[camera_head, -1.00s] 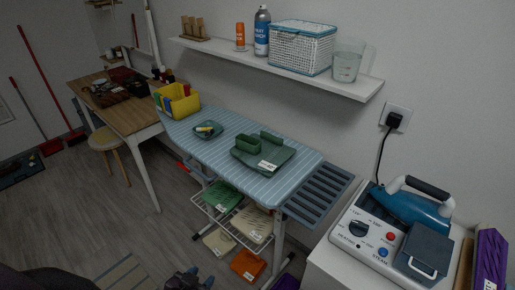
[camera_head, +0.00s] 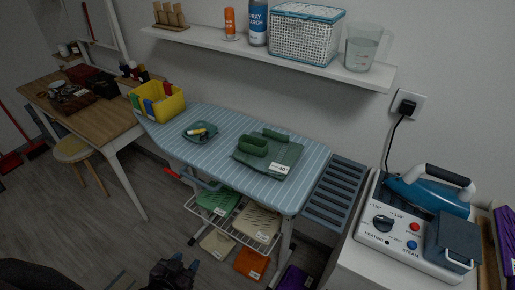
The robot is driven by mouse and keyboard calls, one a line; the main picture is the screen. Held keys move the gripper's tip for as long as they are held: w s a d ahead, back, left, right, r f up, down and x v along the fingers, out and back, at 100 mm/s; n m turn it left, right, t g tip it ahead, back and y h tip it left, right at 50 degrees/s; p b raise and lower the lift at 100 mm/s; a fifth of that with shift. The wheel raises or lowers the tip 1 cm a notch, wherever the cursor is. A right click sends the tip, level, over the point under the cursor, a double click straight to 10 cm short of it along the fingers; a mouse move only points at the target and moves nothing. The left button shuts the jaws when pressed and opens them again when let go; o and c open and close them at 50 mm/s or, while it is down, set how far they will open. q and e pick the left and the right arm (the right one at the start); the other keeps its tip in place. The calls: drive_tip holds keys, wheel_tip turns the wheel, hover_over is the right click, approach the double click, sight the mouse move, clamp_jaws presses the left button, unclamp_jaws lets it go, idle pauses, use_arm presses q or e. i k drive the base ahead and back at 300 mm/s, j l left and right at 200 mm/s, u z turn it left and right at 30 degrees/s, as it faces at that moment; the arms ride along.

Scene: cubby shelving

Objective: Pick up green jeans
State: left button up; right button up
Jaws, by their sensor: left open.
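A folded green garment (camera_head: 219,201) with a white label lies on the white wire rack (camera_head: 243,236) under the ironing board, at the left. A darker green folded piece (camera_head: 285,158) with a label lies on the striped ironing board (camera_head: 218,133), with a small green block-like item (camera_head: 254,145) on it. I cannot tell which is the jeans. My left gripper (camera_head: 179,264) is at the bottom edge, low over the floor, below and left of the rack. It is open and empty, apart from both pieces. My right gripper is out of view.
A beige folded cloth (camera_head: 257,222) shares the rack. Beige, orange (camera_head: 252,263) and purple cloths lie lower down. The steam station (camera_head: 422,222) stands on a white cabinet at right. A wooden table (camera_head: 88,108) and stool (camera_head: 73,150) are at left. Floor between is clear.

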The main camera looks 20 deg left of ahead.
sight(271, 153)
drive_tip(key=i+j, duration=0.1)
drive_tip(key=j, duration=0.4)
drive_tip(key=i+j, duration=0.1)
drive_tip(key=j, duration=0.85)
drive_tip(key=i+j, duration=0.15)
drive_tip(key=j, duration=0.35)
